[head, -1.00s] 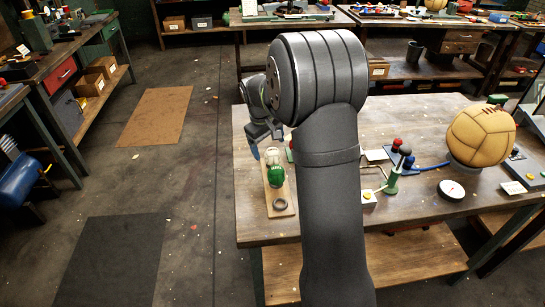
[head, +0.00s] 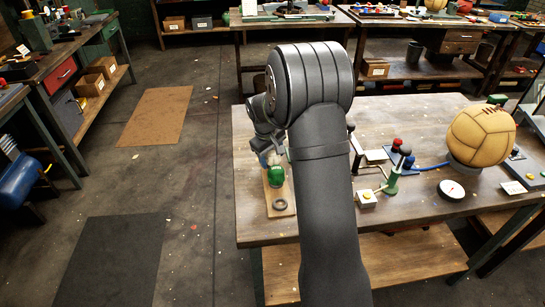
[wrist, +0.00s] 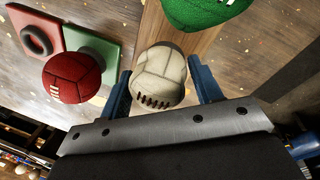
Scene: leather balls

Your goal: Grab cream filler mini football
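The cream mini football (wrist: 158,75), with dark lacing, sits on a wooden board (wrist: 178,36) in the wrist view. My gripper (wrist: 161,88) is open, with one blue finger on each side of the ball. The gaps look narrow, and I cannot tell whether either finger touches it. In the head view my gripper (head: 271,158) is over the far end of the board (head: 288,207) and mostly hides the cream ball.
A green ball (wrist: 203,8) sits on the same board, just beyond the cream one; it also shows in the head view (head: 275,175). A dark red ball (wrist: 73,77) is left in the wrist view. A large tan ball (head: 480,136) stands at the table's right.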

